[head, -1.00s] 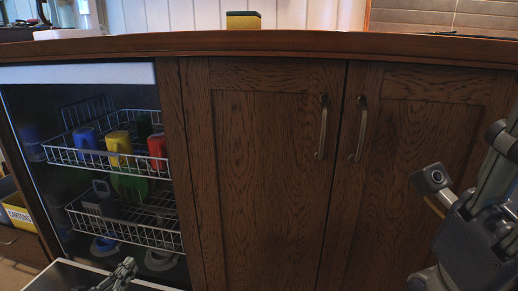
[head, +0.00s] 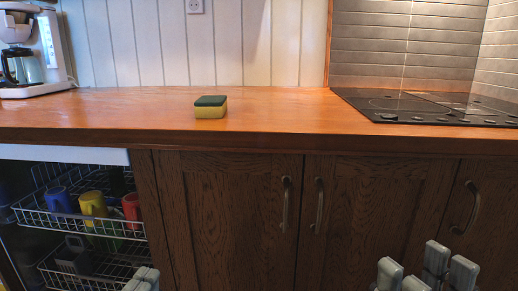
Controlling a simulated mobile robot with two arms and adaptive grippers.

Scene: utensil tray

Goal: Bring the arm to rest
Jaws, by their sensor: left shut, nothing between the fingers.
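My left gripper (head: 143,280) shows at the bottom edge of the head view, in front of the lower wire rack of the open dishwasher. Only its grey fingertips are in the picture, close together with nothing between them. My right gripper (head: 425,272) is at the bottom right, in front of the dark wooden cabinet doors. Its grey fingers point up and stand apart, with nothing seen between them. The rest of both arms is out of view.
A green and yellow sponge (head: 210,107) lies on the wooden counter (head: 285,110). A coffee maker (head: 30,55) stands at the left, a black hob (head: 430,107) at the right. Blue, yellow and red mugs (head: 93,205) sit in the dishwasher's upper rack (head: 50,222).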

